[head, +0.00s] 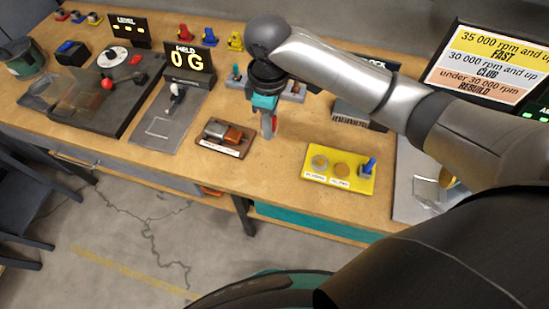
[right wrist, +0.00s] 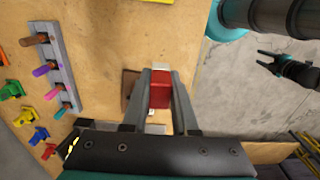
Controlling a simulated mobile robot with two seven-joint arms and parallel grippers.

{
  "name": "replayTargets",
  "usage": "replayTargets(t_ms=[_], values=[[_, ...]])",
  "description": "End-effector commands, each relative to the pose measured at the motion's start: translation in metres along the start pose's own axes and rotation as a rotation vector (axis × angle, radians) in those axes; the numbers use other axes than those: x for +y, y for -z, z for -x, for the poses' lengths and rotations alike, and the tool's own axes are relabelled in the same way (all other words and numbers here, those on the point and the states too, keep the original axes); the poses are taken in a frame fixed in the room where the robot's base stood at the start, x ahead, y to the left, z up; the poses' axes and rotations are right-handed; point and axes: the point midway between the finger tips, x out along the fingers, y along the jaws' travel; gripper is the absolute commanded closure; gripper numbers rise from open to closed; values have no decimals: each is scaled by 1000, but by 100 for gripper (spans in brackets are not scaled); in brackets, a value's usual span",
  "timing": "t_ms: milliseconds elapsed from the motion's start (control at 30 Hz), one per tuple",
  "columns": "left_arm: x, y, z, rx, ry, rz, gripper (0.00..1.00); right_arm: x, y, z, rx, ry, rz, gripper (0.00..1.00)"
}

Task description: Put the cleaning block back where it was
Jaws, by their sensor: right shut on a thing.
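My right gripper (head: 269,132) points down over the bench, shut on a red block that shows between its fingers. The red block (right wrist: 160,92) shows clearly in the right wrist view. Just left of this gripper in the head view is a small brown tray (head: 203,148) with a white label on its front. A grey metal piece (head: 214,129) and an orange-brown block (head: 234,137) sit on it. The held block looks apart from the tray. My left gripper (right wrist: 260,62) shows in the right wrist view, open and empty over the floor.
A yellow board (head: 325,178) with two round pieces and a blue-handled item stands to the right. A grey plate with a lever (head: 174,92) stands to the left. A grey rack (right wrist: 52,65) of coloured pegs lies behind. Bare bench lies between the brown tray and yellow board.

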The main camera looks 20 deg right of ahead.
Motion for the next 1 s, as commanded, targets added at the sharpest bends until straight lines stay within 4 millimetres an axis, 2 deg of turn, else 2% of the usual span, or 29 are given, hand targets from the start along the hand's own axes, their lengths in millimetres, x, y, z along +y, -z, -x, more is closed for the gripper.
replayTargets(t_ms=[33, 100, 333, 567, 800, 1000], values=[[-1, 1, -4, 2, 2, 1, 50, -1, -1, -18, -4, 4, -1, 100], [-2, 2, -8, 4, 3, 2, 50, -1, -1, -37, -4, 2, -2, 100], [-2, 2, -17, 5, 3, 2, 50, 0, 0, -90, -1, 1, -2, 100], [-1, 2, -21, 5, 2, 2, 50, 0, 0, -111, 0, 0, -2, 100], [2, 2, -29, 6, -2, 3, 50, 0, 0, -146, 0, 0, -1, 100], [3, 2, -29, 6, -3, 2, 50, 0, 0, -149, 1, -2, -1, 100]])
